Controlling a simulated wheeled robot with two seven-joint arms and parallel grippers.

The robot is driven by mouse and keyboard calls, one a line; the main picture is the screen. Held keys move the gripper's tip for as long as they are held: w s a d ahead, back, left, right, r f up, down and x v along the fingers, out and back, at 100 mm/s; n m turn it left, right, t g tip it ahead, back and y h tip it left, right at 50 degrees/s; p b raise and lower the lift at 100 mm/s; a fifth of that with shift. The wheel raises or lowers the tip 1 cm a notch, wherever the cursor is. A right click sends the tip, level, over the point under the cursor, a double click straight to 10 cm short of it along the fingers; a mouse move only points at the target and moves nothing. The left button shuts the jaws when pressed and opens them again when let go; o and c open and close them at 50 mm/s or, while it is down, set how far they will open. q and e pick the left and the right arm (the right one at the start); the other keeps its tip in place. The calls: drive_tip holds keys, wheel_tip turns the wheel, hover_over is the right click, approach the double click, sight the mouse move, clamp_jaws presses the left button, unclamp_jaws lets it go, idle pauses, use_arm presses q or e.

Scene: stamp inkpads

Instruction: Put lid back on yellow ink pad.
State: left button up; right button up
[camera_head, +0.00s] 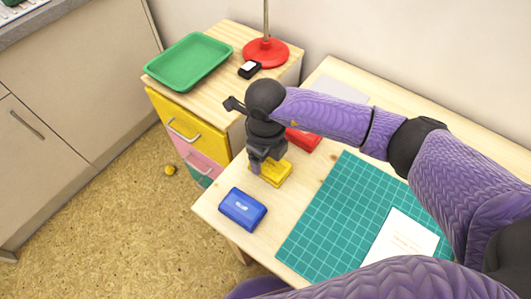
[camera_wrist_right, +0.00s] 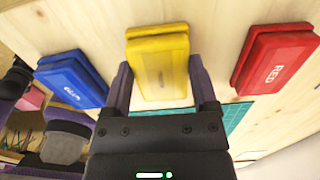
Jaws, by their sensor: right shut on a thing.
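The yellow ink pad (camera_head: 279,178) sits near the left side of the light wood table, below my right gripper (camera_head: 265,160). In the right wrist view the yellow lid (camera_wrist_right: 160,72) lies between the two purple fingers of the right gripper (camera_wrist_right: 165,88), which is shut on it. A second yellow layer, the pad's base (camera_wrist_right: 156,29), shows along the lid's far edge. The lid is over the base and roughly lined up with it; I cannot tell whether it is fully seated. My left gripper is not in view.
A blue ink pad (camera_head: 243,208) is at the table's left edge, and a red one (camera_head: 303,140) is behind the gripper. A teal cutting mat (camera_head: 340,200) with a white card (camera_head: 405,240) lies to the right. A green tray (camera_head: 188,62) and red lamp base (camera_head: 266,53) stand on the drawer cabinet.

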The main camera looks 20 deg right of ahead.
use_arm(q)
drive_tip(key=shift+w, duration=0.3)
use_arm(e)
drive_tip(key=o, duration=1.1)
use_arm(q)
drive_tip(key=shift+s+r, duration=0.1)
use_arm(e)
drive_tip(key=shift+r+p, duration=0.25)
drive_tip(key=shift+p, duration=0.05)
drive_tip(key=shift+r+p, duration=0.6)
drive_tip(key=shift+r, duration=0.15)
wheel_tip(320, 180, up, 5)
drive_tip(key=p, duration=0.4)
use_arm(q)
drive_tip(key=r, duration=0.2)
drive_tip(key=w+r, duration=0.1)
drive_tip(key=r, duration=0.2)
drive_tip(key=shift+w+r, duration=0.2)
